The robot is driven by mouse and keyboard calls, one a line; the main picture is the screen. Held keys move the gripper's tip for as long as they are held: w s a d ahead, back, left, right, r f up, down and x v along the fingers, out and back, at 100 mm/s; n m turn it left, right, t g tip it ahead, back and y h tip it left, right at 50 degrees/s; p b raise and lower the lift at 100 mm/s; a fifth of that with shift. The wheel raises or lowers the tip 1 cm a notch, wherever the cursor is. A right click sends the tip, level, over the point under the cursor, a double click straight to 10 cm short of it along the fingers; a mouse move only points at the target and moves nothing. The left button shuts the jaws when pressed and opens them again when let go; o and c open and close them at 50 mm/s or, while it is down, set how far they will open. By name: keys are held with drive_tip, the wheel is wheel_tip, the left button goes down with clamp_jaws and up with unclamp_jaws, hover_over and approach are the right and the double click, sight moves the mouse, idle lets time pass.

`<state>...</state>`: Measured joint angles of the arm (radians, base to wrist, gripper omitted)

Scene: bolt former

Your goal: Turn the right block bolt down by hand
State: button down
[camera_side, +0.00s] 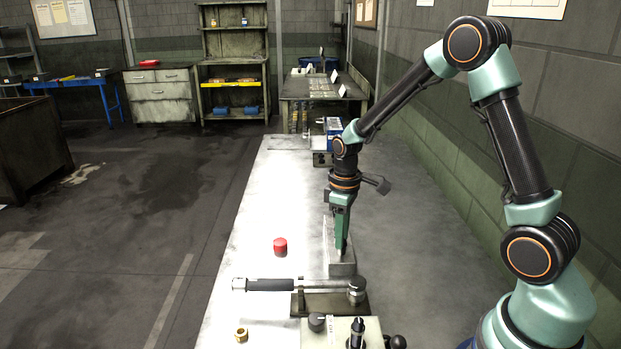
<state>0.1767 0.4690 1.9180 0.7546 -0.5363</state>
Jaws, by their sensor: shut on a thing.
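My gripper (341,247) points straight down over a grey metal block (342,268) on the bench. Its green jaws are shut, with their tips at the top of the block. The bolt between the jaws is too small and too covered by them to make out. The rest of the block runs back behind my gripper and is partly hidden. A torque wrench (270,285) with a black grip lies crosswise in front of the block, its round head at the right end.
A red cap (280,246) stands left of the block, and a brass nut (241,335) lies near the front. A control box (375,333) with knobs is at the front edge. A blue device (333,126) stands at the far end. The bench's left side (265,200) is mostly clear.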

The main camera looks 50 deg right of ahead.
drive_tip(key=m, duration=0.4)
drive_tip(key=shift+m, duration=0.4)
drive_tip(key=m, duration=0.9)
drive_tip(key=shift+r, duration=0.1)
drive_tip(key=shift+m, duration=2.3)
drive_tip(key=c, duration=0.6)
unclamp_jaws()
drive_tip(key=shift+c, duration=0.2)
